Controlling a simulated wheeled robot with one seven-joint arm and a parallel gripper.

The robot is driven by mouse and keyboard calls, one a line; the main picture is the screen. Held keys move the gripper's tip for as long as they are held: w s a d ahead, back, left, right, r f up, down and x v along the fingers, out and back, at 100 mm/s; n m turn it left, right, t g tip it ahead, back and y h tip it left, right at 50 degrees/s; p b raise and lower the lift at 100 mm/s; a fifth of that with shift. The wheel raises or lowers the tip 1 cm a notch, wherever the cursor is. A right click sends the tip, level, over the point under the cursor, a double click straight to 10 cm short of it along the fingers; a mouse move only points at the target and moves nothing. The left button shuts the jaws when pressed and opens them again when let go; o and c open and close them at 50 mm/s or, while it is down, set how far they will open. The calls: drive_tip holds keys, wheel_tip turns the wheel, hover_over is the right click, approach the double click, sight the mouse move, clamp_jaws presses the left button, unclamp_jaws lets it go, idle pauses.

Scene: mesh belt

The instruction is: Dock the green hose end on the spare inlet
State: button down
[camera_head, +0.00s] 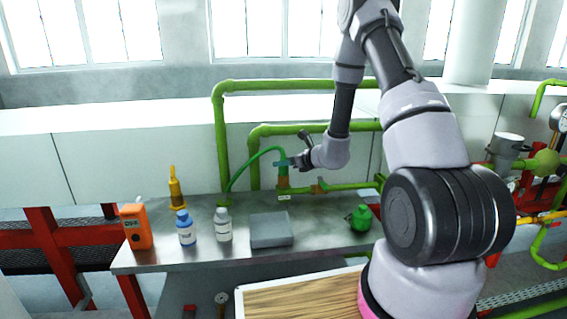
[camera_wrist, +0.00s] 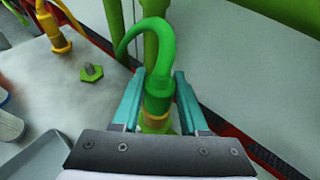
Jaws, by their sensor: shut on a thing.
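The green hose (camera_head: 252,155) rises from the bench and arches over to its end at my gripper. In the wrist view, the green hose end (camera_wrist: 159,88) stands between the teal fingers of my gripper (camera_wrist: 157,100), which is shut on it. My gripper (camera_head: 284,163) also shows in the head view, coming in from the right above the back of the bench. An orange-and-green fitting (camera_head: 283,182) with a small white label is directly below it. I cannot tell whether the hose end touches or sits on that fitting. A green hex base with a grey stub (camera_wrist: 91,73) stands uncovered at the left.
A green flask (camera_head: 360,218) stands at right. Green pipes (camera_head: 220,135) run behind.

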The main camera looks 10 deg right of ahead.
drive_tip(key=shift+f, duration=0.5)
drive_tip(key=c, duration=0.7)
unclamp_jaws()
drive_tip(key=shift+s, duration=0.1)
drive_tip(key=v, duration=1.1)
